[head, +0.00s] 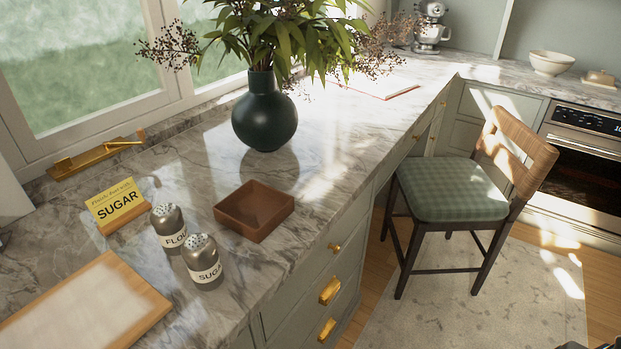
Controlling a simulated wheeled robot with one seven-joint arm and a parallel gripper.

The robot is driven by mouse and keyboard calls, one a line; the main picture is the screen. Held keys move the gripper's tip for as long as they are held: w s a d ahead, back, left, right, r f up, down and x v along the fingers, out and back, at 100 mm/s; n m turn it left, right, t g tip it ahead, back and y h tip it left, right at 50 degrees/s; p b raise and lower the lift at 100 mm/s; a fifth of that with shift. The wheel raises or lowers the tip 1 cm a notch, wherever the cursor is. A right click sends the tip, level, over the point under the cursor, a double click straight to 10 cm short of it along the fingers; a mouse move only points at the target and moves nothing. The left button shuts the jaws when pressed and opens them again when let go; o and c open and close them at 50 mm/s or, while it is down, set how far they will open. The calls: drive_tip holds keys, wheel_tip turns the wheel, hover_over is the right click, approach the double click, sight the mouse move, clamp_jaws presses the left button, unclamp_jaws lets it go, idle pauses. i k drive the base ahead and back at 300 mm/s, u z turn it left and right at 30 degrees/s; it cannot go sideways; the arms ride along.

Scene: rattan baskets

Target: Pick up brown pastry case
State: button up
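A brown, square, shallow open box, which fits the brown pastry case (254,225), sits flat on the marble counter near its front edge. It looks empty, and nothing touches it. It stands right of the flour and sugar shakers and in front of the dark vase. I cannot make out my gripper in the head view. Only a small dark shape shows at the bottom right edge, and I cannot tell what it is.
A flour shaker (168,226), a sugar shaker (204,262) and a yellow sugar sign (117,207) stand left of the case. A dark vase (264,120) with plants is behind. A wooden-edged board (85,308) lies front left. A chair (455,190) stands right of the counter.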

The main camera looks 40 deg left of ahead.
sight(255, 210)
drive_tip(key=u, duration=0.7)
drive_tip(key=i, duration=0.8)
drive_tip(key=u, duration=0.8)
